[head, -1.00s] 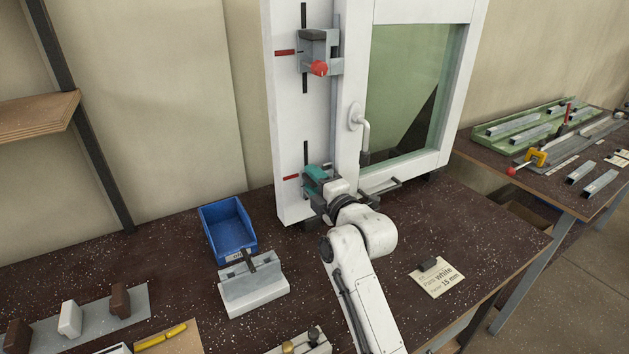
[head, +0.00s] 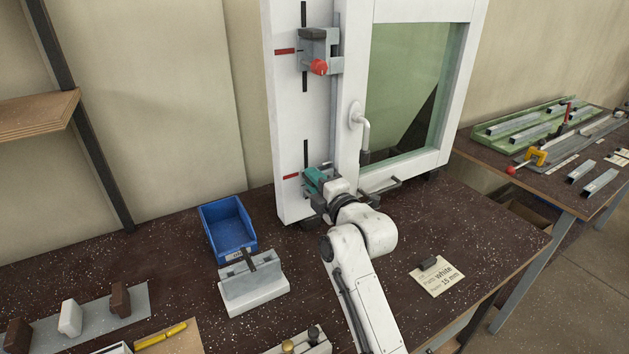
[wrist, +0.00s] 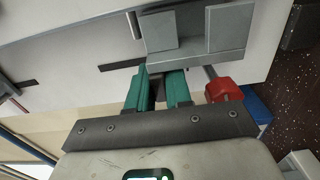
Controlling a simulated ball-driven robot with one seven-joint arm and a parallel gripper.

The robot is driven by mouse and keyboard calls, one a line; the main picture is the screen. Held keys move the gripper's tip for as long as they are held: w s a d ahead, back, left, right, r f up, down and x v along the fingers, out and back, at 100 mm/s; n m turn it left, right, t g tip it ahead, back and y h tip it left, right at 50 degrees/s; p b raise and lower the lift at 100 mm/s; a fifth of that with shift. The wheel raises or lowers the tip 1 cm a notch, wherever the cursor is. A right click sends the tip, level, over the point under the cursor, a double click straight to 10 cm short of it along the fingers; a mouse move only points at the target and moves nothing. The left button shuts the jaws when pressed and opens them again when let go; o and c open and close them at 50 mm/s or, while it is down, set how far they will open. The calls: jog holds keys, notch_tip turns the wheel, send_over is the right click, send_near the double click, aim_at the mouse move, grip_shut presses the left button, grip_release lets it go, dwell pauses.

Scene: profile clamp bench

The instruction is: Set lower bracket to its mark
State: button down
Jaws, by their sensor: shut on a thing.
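The lower bracket, a grey stepped block (wrist: 228,28) with a red knob (wrist: 222,90), fills the upper middle of the wrist view against the white frame. My gripper (wrist: 158,80) has its teal fingers closed on a dark narrow part at the bracket's near side. In the head view my gripper (head: 318,184) is at the lower left of the frame and hides most of the bracket. The lower red mark (head: 291,177) shows just left of the teal fingers. I cannot tell exactly how the bracket lines up with it.
The upper bracket (head: 320,50) sits above, beside its own red mark (head: 284,51). A window handle (head: 361,122) is right of the profile. A blue bin (head: 228,228), a grey block fixture (head: 253,287) and a written card (head: 438,281) lie on the bench.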

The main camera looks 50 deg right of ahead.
notch_tip(320, 180, up, 3)
jog(key=shift+r+p, duration=0.15)
jog(key=shift+p, duration=0.55)
jog(key=c, duration=1.1)
grip_release()
jog(key=b+v, duration=0.2)
jog(key=v, duration=0.8)
jog(key=shift+s, duration=0.4)
